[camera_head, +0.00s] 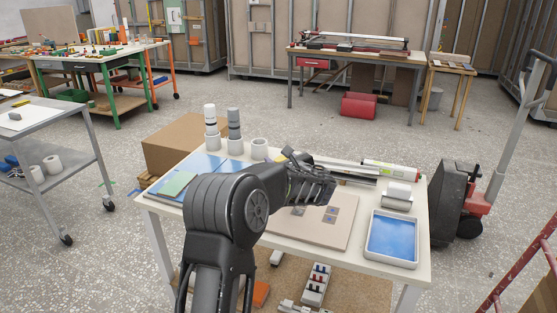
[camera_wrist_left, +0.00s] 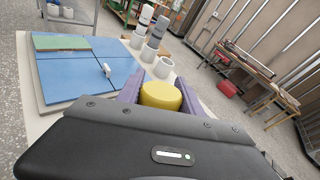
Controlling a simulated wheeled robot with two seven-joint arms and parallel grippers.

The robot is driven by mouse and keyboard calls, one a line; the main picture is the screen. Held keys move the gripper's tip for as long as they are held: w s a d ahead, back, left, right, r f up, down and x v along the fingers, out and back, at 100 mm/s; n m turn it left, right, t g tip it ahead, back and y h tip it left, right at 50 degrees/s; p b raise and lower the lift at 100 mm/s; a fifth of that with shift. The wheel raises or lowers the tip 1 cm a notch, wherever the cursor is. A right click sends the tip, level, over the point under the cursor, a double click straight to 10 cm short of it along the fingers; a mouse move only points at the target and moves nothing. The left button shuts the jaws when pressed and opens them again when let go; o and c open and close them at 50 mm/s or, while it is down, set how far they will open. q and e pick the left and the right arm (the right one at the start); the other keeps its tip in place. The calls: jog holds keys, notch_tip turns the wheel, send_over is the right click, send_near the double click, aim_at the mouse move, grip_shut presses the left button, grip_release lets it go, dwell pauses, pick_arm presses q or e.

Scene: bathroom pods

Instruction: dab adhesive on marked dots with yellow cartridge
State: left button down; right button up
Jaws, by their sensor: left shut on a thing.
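My left gripper (camera_head: 318,183) hangs over the middle of the white worktable, above the back of a tan board (camera_head: 285,227). In the left wrist view the purple fingers of the left gripper (camera_wrist_left: 160,84) are shut on the yellow cartridge (camera_wrist_left: 161,96), whose round yellow end shows between them. The cartridge cannot be made out in the head view, where my arm and gripper cover that area. The arm hides the board's left part. My right gripper is not in view.
Blue panels (camera_wrist_left: 85,75) with a green piece (camera_wrist_left: 60,42) lie at the table's left. Banded cylinders (camera_head: 234,131) and white rings (camera_head: 259,149) stand behind. A white-green tube (camera_head: 388,170) lies at the back right; a blue-bottomed white tray (camera_head: 416,240) is front right.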

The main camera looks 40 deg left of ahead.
pick_arm(q)
jog(key=shift+f, duration=0.2)
jog(key=shift+r, duration=0.15)
notch_tip(320, 180, up, 4)
jog(key=shift+f+p, duration=0.1)
jog(key=shift+p, duration=1.1)
